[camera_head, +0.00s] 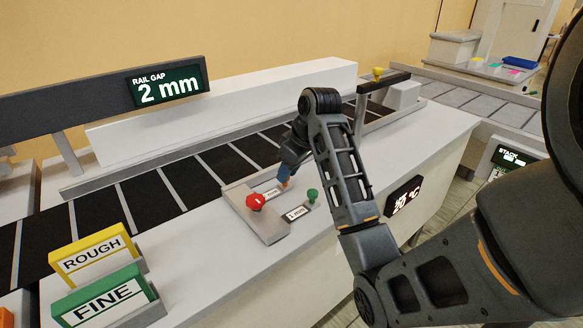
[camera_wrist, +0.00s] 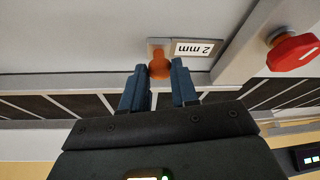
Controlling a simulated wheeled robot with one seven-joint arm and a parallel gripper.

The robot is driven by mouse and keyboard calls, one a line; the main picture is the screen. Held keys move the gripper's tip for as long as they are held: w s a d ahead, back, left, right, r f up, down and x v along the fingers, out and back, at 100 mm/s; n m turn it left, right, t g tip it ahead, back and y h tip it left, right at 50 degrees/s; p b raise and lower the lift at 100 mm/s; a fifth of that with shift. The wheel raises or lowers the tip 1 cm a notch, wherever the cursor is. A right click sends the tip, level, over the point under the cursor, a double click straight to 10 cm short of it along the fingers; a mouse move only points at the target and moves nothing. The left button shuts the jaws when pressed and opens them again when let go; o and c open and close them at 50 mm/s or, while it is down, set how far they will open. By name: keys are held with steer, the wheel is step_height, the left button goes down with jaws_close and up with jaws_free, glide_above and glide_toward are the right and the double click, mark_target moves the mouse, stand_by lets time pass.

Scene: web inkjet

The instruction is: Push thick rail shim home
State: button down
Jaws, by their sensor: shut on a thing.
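The thick rail shim's orange knob (camera_wrist: 159,66) sits beside a "2 mm" label (camera_wrist: 194,48) in the wrist view. My gripper (camera_wrist: 159,80) has its two blue fingers on either side of this knob and is shut on it. In the head view my gripper (camera_head: 287,172) reaches down to the orange knob (camera_head: 284,184) on the pale plate (camera_head: 238,198) by the rail. A thin shim with a green knob (camera_head: 312,194) and a "1 mm" label (camera_head: 297,213) sits apart, nearer the front. The shim's lower part is hidden.
A red knob (camera_head: 256,201) stands close left of my gripper; it also shows in the wrist view (camera_wrist: 291,51). A display (camera_head: 168,86) reads "RAIL GAP 2 mm". Yellow ROUGH (camera_head: 93,254) and green FINE (camera_head: 105,298) blocks stand front left. The dark conveyor (camera_head: 150,195) runs behind.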

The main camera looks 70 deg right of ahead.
mark_target(277, 196)
steer(key=w+a, duration=0.1)
steer(key=w+a+p, duration=0.1)
steer(key=a, duration=0.1)
steer(key=shift+a, duration=0.2)
steer(key=c, duration=0.9)
jaws_free()
steer(key=shift+o, duration=0.2)
steer(key=p+v, duration=0.3)
steer(key=v, duration=0.4)
steer(key=shift+r, duration=0.35)
steer(key=shift+s, duration=0.2)
